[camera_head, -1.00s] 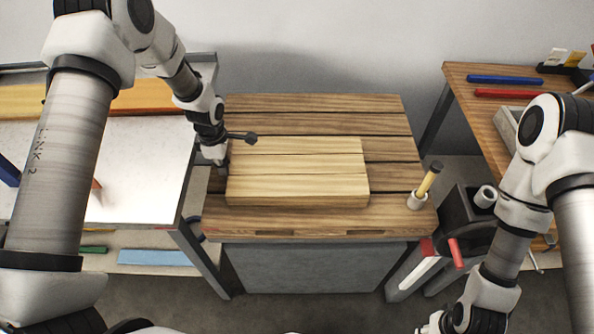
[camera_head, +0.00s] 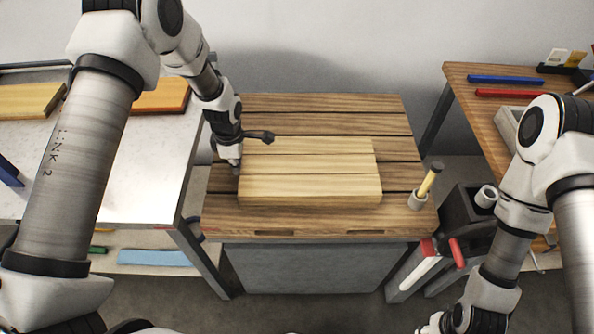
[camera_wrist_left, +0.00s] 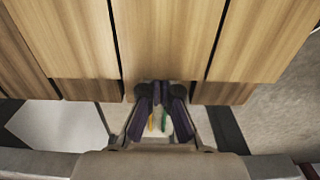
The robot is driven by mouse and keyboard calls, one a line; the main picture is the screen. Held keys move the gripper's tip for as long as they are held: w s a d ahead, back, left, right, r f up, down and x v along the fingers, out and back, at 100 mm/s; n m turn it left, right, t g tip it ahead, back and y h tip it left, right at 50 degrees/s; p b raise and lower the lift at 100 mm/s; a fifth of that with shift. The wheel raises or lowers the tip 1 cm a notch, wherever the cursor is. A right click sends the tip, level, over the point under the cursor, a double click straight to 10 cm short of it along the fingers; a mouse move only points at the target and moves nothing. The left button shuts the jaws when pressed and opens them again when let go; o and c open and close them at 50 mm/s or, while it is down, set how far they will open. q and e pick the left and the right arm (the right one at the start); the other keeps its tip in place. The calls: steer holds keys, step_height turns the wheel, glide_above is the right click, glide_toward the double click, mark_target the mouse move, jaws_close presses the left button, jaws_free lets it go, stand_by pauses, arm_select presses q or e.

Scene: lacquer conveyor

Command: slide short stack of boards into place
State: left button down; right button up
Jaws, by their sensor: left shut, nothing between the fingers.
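A short stack of pale boards (camera_head: 310,172) lies flat on the brown slatted table top (camera_head: 390,225). My left gripper (camera_head: 237,170) is shut and empty at the left end of the stack, fingers pointing down, seemingly touching that end. In the left wrist view, the shut fingers (camera_wrist_left: 160,95) are at the end of the pale boards (camera_wrist_left: 165,35); actual contact is hard to tell there. My right arm enters at the lower right, and its fingers are outside the picture.
A holder with a yellow-handled tool (camera_head: 428,182) stands at the table's right edge. A white-topped bench (camera_head: 150,180) with boards is on the left. A wooden workbench (camera_head: 455,90) with blue and red bars is on the right. Bare slats lie right of the stack.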

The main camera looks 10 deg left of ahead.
mark_target(255, 164)
arm_select(q)
steer(key=shift+w+d, duration=0.3)
steer(key=shift+d, duration=0.85)
steer(key=shift+w+d, duration=0.25)
steer(key=shift+d, duration=0.95)
steer(key=shift+w+d, duration=0.3)
steer(key=shift+d, duration=0.85)
steer(key=shift+s+a, duration=0.25)
steer(key=shift+a, duration=0.8)
step_height(255, 164, up, 6)
steer(key=p, duration=0.4)
steer(key=shift+r+p, duration=0.1)
steer(key=shift+p, duration=0.3)
